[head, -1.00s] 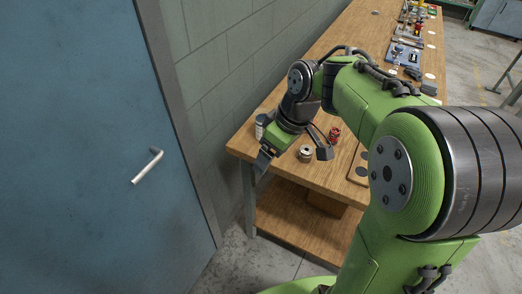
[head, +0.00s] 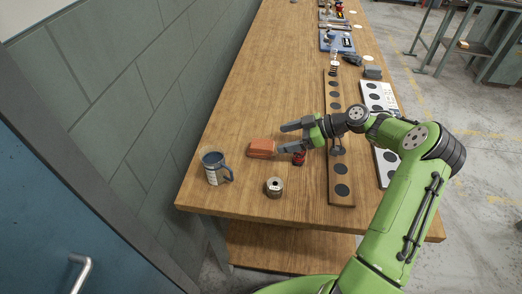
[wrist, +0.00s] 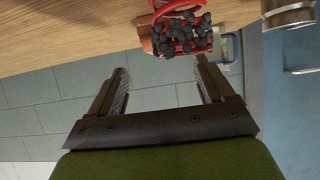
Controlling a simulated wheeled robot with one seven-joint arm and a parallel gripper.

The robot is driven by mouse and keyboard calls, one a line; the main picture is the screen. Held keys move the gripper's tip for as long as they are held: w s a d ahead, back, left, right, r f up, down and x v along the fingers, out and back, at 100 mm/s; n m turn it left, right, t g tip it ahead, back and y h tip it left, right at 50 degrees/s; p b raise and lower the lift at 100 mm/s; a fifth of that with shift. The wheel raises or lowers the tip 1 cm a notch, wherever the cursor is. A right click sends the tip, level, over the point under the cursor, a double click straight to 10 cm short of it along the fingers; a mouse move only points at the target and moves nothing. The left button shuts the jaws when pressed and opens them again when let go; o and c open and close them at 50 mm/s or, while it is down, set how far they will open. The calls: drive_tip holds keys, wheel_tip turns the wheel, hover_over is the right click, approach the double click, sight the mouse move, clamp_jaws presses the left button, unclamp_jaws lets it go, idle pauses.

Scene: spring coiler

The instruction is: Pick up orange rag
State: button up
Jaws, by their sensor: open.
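The orange rag (head: 262,148) is a small folded block lying on the wooden workbench (head: 232,120). My gripper (head: 282,138) is open and empty, just right of the rag in the head view, with its fingers pointing toward it. In the wrist view my gripper (wrist: 162,65) shows its two fingers spread apart with nothing between them. There, a red item with dark round bits (wrist: 183,38) hides most of an orange patch behind it, probably the rag. The same red item (head: 299,158) is partly under my gripper in the head view.
A blue-grey mug (head: 213,170) and a round metal tin (head: 274,187) stand near the bench's front left. A board with dark discs (head: 341,190) lies under my arm. A wall runs along the bench's left side. Bare wood lies left of the rag.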

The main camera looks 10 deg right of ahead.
sight(261, 143)
drive_tip(key=x, duration=0.7)
drive_tip(key=shift+r+b, duration=0.15)
drive_tip(key=shift+b, duration=0.25)
drive_tip(key=shift+s+r, duration=0.1)
drive_tip(key=c, duration=1.1)
drive_tip(key=shift+r, duration=0.1)
